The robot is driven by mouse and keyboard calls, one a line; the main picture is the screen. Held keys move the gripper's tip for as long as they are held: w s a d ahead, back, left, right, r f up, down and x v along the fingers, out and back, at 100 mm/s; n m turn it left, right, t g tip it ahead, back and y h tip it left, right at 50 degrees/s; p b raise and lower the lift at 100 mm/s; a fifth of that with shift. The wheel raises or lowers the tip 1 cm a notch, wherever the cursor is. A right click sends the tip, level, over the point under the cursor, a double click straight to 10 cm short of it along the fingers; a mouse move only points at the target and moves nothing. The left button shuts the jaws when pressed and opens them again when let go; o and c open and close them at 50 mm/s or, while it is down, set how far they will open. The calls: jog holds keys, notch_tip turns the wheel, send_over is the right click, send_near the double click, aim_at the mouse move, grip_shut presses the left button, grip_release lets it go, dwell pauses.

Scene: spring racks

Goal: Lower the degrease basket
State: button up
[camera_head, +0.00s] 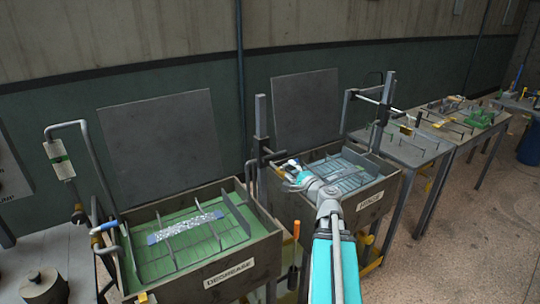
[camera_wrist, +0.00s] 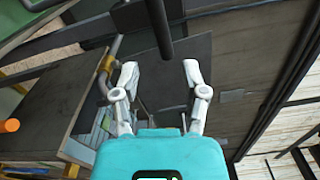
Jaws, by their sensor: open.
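The degrease tank (camera_head: 225,270), labelled DEGREASE, stands at the front left with green liquid inside. Grey divider bars of its basket (camera_head: 168,243) show across the green surface, with a speckled white-and-blue strip lying over them. I cannot tell how deep the basket sits. My gripper (camera_head: 287,172) is beside the upright post between the two tanks, near a dark horizontal bar. In the wrist view my gripper (camera_wrist: 160,76) has its two pale fingers spread apart with nothing held. A dark round bar (camera_wrist: 160,28) comes down from the top toward the gap between them.
The rinse tank (camera_head: 370,203) stands right of my arm, with a wire basket inside. Upright posts (camera_head: 261,125) and bent pipes (camera_head: 92,155) rise by the tanks. A blue-ended lever (camera_head: 104,227) is at the degrease tank's left.

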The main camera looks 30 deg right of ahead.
aim_at(270, 151)
jog(key=shift+w, duration=0.1)
dwell(0.3)
jog(key=w, duration=1.3)
jog(key=shift+w, duration=0.35)
grip_shut()
